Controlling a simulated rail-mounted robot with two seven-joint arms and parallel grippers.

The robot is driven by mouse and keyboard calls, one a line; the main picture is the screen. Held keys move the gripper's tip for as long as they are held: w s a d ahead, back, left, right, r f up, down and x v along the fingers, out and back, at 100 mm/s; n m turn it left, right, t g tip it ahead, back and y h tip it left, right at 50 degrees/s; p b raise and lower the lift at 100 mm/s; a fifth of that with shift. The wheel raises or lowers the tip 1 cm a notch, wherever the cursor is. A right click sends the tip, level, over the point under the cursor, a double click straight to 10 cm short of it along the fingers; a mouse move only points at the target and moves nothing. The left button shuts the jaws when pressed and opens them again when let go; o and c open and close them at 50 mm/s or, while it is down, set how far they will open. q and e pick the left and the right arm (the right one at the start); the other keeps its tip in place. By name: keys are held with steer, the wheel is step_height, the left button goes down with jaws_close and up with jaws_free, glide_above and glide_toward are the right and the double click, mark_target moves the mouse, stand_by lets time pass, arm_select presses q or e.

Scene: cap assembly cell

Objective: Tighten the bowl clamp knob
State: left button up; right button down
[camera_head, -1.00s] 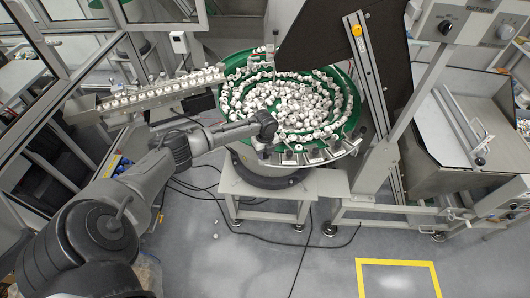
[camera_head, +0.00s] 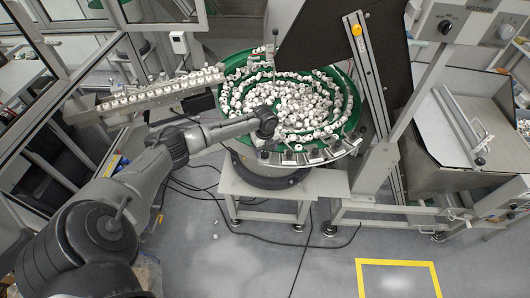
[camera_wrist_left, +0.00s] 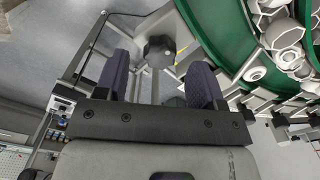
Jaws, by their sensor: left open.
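The bowl clamp knob (camera_wrist_left: 160,50) is a dark, lobed knob in the left wrist view. It shows ahead of and between the two fingers of my left gripper (camera_wrist_left: 160,70), and I see a gap on each side of it. The fingers are apart with nothing held between them. In the head view my left gripper (camera_head: 266,136) is at the front rim of the green feeder bowl (camera_head: 352,112). There my own wrist hides the fingertips, and I cannot make out the knob. My right gripper is in neither view.
The bowl holds many white caps (camera_head: 295,100). A linear track (camera_head: 160,93) with caps runs left from it. Metal brackets (camera_head: 314,155) line the bowl's front rim. A dark hopper panel (camera_head: 335,45) and a steel frame (camera_head: 375,90) stand right. The floor in front is mostly clear.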

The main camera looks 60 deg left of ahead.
mark_target(265, 153)
arm_select(q)
step_height(265, 153, up, 12)
steer(key=b, duration=0.1)
steer(key=shift+f, duration=0.15)
stand_by(0.8)
